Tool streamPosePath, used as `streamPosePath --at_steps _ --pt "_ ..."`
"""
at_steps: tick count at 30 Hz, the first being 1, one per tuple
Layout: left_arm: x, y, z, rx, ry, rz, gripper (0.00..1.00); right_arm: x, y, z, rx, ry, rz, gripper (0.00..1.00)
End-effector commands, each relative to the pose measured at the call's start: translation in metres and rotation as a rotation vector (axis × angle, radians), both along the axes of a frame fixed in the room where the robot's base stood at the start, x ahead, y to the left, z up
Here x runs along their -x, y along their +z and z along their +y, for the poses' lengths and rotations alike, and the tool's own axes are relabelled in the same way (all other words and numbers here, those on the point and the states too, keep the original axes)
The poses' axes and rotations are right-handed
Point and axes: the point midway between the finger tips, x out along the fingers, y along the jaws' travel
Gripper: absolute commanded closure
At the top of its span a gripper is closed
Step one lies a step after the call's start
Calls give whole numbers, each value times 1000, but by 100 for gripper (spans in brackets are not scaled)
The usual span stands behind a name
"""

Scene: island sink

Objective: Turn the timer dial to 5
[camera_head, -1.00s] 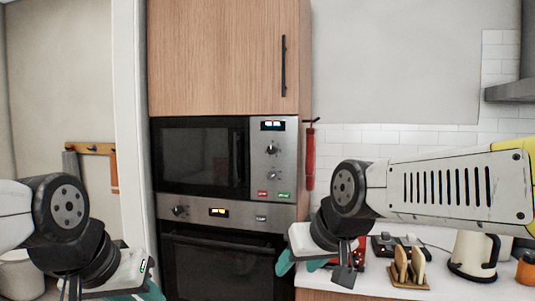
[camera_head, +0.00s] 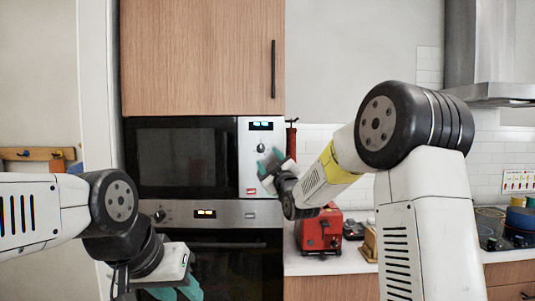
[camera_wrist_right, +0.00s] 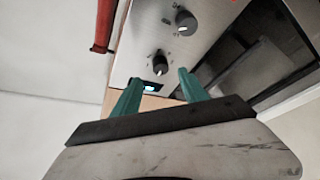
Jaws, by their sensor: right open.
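The microwave's steel control panel (camera_head: 250,136) has a lit display (camera_head: 261,126) and an upper dial (camera_head: 262,149) below it. In the right wrist view, the upper dial (camera_wrist_right: 160,63) is near the display (camera_wrist_right: 152,88), and a lower dial (camera_wrist_right: 185,22) is farther off. I cannot tell which is the timer dial. My right gripper (camera_head: 270,163) is in front of the panel and hides the lower dial in the head view. Its teal fingers (camera_wrist_right: 159,79) are open and apart, either side of the upper dial's line, holding nothing. My left gripper (camera_head: 176,288) is low at left, its opening unclear.
The microwave door (camera_head: 185,158) is shut, with an oven (camera_head: 215,262) below. A red extinguisher-like object (camera_head: 291,138) hangs right of the cabinet. A red toaster-like appliance (camera_head: 319,231) stands on the counter (camera_head: 335,264). The wooden cupboard (camera_head: 200,55) is above.

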Motion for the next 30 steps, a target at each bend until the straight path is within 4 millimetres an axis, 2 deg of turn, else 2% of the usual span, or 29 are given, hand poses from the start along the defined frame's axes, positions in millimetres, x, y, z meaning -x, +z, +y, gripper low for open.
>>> streamPosePath --at_steps 6,12,23,30 --pt "0 0 0 0 0 0 64 -33 11 10 -2 1 1 49" --pt "0 0 0 0 0 0 64 -55 18 17 -2 1 4 49" --pt "0 0 0 0 0 0 64 -61 20 19 -3 1 5 49" --pt "0 0 0 0 0 0 64 -60 20 19 -3 1 5 94"
